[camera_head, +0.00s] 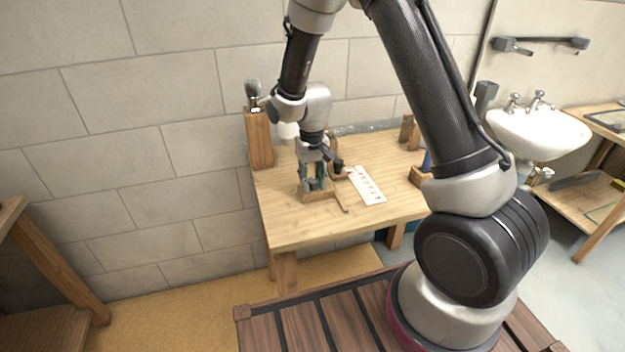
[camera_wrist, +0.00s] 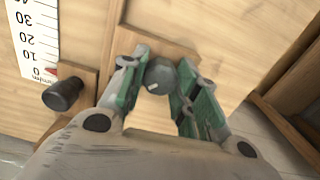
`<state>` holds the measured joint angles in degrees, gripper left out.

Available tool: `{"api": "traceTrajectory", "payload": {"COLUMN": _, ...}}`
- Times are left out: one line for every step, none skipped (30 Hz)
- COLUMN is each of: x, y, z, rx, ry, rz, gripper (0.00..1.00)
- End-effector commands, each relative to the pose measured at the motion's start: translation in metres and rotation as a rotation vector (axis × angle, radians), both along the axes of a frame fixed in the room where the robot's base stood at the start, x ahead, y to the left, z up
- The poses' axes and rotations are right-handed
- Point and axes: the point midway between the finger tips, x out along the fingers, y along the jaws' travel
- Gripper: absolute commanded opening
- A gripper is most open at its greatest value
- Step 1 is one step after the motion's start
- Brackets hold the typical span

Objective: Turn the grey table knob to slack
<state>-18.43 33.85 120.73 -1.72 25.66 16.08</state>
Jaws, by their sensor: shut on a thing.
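The grey knob (camera_wrist: 160,76) sits on a small wooden block (camera_wrist: 150,40) on the table. My gripper (camera_wrist: 158,88) is shut on the knob, with one green-padded finger on each side of it. In the head view my gripper (camera_head: 314,186) points down at the table's left part, and the knob there is hidden between the fingers. A white scale strip (camera_wrist: 36,40) with numbers and a red mark near 0 lies beside the block. It also shows in the head view (camera_head: 367,185).
A black knob (camera_wrist: 63,94) stands close to my gripper, near the scale's zero end. The wooden table (camera_head: 300,228) has a wooden post (camera_head: 259,140) at its back left. A white sink (camera_head: 540,132) is at the right. The table's front is clear.

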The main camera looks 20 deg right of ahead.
Motion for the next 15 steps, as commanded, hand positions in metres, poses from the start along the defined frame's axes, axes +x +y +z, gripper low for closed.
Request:
{"api": "traceTrajectory", "payload": {"x": 0.0007, "y": 0.0002, "z": 0.0007, "rx": 0.0, "ry": -0.002, "rz": 0.043, "gripper": 0.07}}
{"api": "traceTrajectory", "payload": {"x": 0.0007, "y": 0.0003, "z": 0.0007, "rx": 0.0, "ry": -0.002, "rz": 0.071, "gripper": 0.07}}
{"api": "traceTrajectory", "payload": {"x": 0.0007, "y": 0.0003, "z": 0.0007, "rx": 0.0, "ry": -0.002, "rz": 0.11, "gripper": 0.07}}
{"api": "traceTrajectory", "payload": {"x": 0.0007, "y": 0.0003, "z": 0.0007, "rx": 0.0, "ry": -0.002, "rz": 0.138, "gripper": 0.07}}
{"api": "traceTrajectory", "payload": {"x": 0.0008, "y": 0.0004, "z": 0.0007, "rx": 0.0, "ry": -0.003, "rz": 0.166, "gripper": 0.07}}
{"api": "traceTrajectory", "payload": {"x": 0.0008, "y": 0.0004, "z": 0.0007, "rx": 0.0, "ry": -0.002, "rz": 0.205, "gripper": 0.07}}
{"api": "traceTrajectory", "payload": {"x": 0.0008, "y": 0.0005, "z": 0.0007, "rx": 0.0, "ry": -0.003, "rz": 0.233, "gripper": 0.07}}
{"api": "traceTrajectory", "payload": {"x": 0.0008, "y": 0.0005, "z": 0.0007, "rx": 0.0, "ry": -0.002, "rz": 0.261, "gripper": 0.07}}
{"api": "traceTrajectory", "payload": {"x": 0.0008, "y": 0.0005, "z": 0.0007, "rx": 0.0, "ry": -0.003, "rz": 0.298, "gripper": 0.07}}
{"api": "traceTrajectory", "payload": {"x": 0.0008, "y": 0.0006, "z": 0.0008, "rx": 0.0, "ry": -0.003, "rz": 0.325, "gripper": 0.07}}
{"api": "traceTrajectory", "payload": {"x": 0.0008, "y": 0.0006, "z": 0.0008, "rx": 0.001, "ry": -0.003, "rz": 0.352, "gripper": 0.07}}
{"api": "traceTrajectory", "payload": {"x": 0.0009, "y": 0.0006, "z": 0.0008, "rx": 0.001, "ry": -0.003, "rz": 0.386, "gripper": 0.07}}
{"api": "traceTrajectory", "payload": {"x": 0.0009, "y": 0.0006, "z": 0.0008, "rx": 0.001, "ry": -0.003, "rz": 0.412, "gripper": 0.07}}
{"api": "traceTrajectory", "payload": {"x": 0.0008, "y": 0.0007, "z": 0.0008, "rx": 0.001, "ry": -0.003, "rz": 0.437, "gripper": 0.07}}
{"api": "traceTrajectory", "payload": {"x": 0.0008, "y": 0.0007, "z": 0.0008, "rx": 0.001, "ry": -0.004, "rz": 0.468, "gripper": 0.07}}
